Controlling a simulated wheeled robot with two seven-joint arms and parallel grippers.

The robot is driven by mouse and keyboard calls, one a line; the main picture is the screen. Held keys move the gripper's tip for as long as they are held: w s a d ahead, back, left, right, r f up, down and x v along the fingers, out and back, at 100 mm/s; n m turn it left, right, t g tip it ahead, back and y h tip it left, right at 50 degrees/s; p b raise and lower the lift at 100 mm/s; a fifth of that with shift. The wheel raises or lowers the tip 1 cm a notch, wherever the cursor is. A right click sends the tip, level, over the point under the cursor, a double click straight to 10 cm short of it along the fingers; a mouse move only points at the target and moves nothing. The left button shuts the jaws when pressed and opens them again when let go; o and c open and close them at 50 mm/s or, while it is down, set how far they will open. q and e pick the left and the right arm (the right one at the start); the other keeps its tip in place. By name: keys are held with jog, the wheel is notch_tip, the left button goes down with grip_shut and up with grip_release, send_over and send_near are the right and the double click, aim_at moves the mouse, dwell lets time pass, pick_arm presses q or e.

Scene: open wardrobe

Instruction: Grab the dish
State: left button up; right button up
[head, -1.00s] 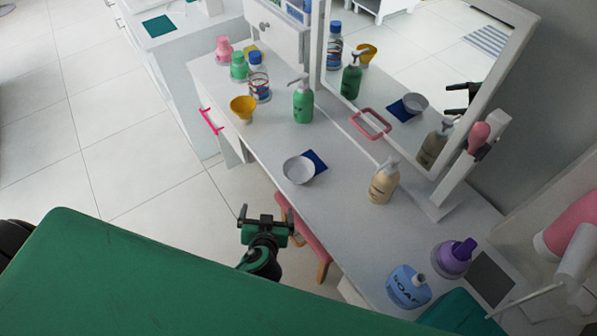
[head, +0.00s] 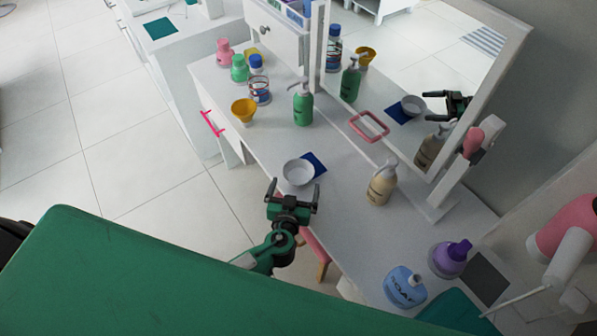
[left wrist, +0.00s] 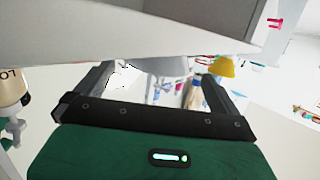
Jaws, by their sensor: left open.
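The dish (head: 298,172), a small round pale grey bowl, stands on the white vanity top beside a dark blue square (head: 315,163). My left gripper (head: 294,188) is open and empty at the table's front edge, its fingers pointing toward the dish. A small gap seems to remain between fingertips and dish; exact height is hard to tell. In the left wrist view a pale shape between the open fingers (left wrist: 160,80) looks like the dish, partly cut off by the tabletop above. My right gripper is not in view.
A tan pump bottle (head: 381,184) stands right of the dish, a green pump bottle (head: 303,104) and yellow cup (head: 244,109) behind it. A mirror (head: 420,70) rises at the back. A pink stool (head: 315,248) is below the front edge.

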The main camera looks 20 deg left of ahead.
aim_at(300, 165)
pick_arm(q)
jog(key=shift+w+f, duration=0.1)
jog(key=shift+w, duration=0.55)
jog(key=shift+w+a+p, duration=0.15)
jog(key=shift+w+p, duration=0.3)
jog(key=p+x, duration=0.1)
jog(key=x, duration=0.2)
jog(key=shift+w+f+p, duration=0.25)
jog(key=shift+w+p, duration=0.1)
jog(key=shift+p, duration=0.05)
jog(key=shift+w+f, duration=0.15)
jog(key=shift+w, duration=0.15)
jog(key=c, duration=1.4)
